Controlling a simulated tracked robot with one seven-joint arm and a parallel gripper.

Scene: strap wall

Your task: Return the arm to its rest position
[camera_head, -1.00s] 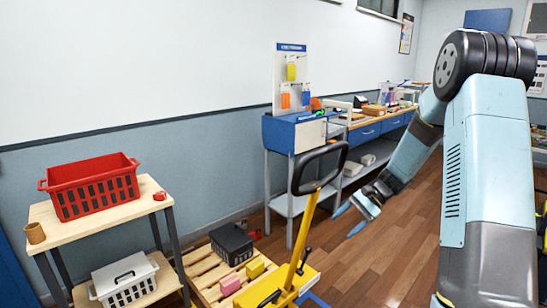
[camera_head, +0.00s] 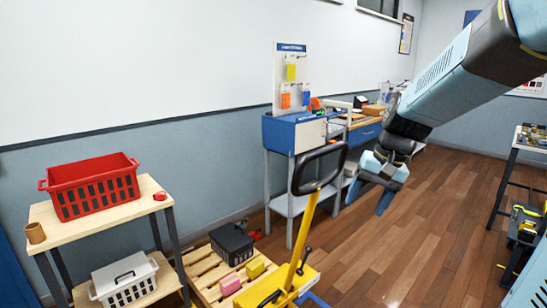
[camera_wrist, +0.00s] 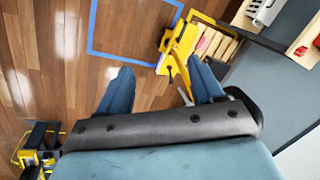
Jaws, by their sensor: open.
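My gripper (camera_head: 372,200) hangs at the end of my light blue and black arm, right of the centre in the head view. Its two blue fingers point down and to the left over the wooden floor. It is to the right of the yellow pallet jack's black handle. In the wrist view my gripper (camera_wrist: 160,85) shows two blue fingers spread well apart with nothing between them. Bare floor lies below the fingers.
The yellow pallet jack (camera_head: 309,225) stands by a wooden pallet holding a black box (camera_head: 231,243). A red basket (camera_head: 93,188) sits on a shelf at left. The blue workbench (camera_head: 292,134) runs along the wall. A blue floor outline (camera_wrist: 89,30) shows in the wrist view.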

